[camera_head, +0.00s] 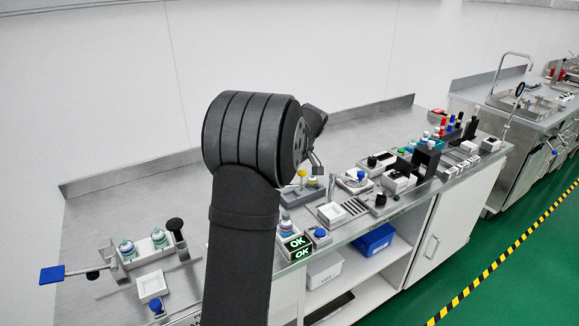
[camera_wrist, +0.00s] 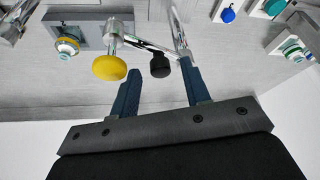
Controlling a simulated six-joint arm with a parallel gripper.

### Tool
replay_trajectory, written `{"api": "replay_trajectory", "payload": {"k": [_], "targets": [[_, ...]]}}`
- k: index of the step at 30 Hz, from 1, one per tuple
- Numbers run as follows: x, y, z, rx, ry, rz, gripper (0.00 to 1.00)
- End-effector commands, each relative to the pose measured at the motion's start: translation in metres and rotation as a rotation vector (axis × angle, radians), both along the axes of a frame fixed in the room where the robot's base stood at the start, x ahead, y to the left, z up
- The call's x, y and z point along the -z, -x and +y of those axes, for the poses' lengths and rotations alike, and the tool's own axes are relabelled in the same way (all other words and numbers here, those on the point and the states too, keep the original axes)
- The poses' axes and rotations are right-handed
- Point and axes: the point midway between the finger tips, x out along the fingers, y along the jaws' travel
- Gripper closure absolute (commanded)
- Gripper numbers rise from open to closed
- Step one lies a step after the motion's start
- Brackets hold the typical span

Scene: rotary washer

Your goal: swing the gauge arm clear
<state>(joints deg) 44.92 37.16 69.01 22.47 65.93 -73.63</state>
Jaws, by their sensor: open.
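In the wrist view, a thin metal arm, which looks like the gauge arm (camera_wrist: 140,43), runs from near a metal post to a black knob (camera_wrist: 160,67). A yellow round knob (camera_wrist: 110,67) sits on that post, left of my gripper. My gripper (camera_wrist: 160,70) is open, and its two dark blue fingers show to the left and right of the black knob. I see no contact, and the depth between fingers and knob is unclear. In the head view, the yellow knob (camera_head: 302,173) shows just below my gripper (camera_head: 316,168), whose fingers are mostly hidden by my arm.
A capped vial (camera_wrist: 67,46) stands on a grey base near the post. A blue knob (camera_wrist: 227,15) is to the right. The bench (camera_head: 130,185) is crowded along its front with blocks, vials and a lit OK display (camera_head: 298,247); its back strip is clear.

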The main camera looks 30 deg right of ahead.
Motion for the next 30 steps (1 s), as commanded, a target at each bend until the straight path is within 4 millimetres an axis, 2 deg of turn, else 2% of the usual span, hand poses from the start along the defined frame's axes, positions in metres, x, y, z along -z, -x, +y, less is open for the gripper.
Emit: {"api": "replay_trajectory", "payload": {"k": [5,16,21,25,30], "targets": [[-0.02,0.007,-0.004,0.002,0.003,-0.002,0.57],[-0.103,0.039,-0.016,0.001,0.005,-0.003,0.57],[-0.134,0.052,-0.02,0.001,0.002,-0.002,0.57],[-0.15,0.058,-0.023,0.002,0.002,-0.002,0.57],[-0.159,0.062,-0.024,0.001,0.002,-0.001,0.57]]}}
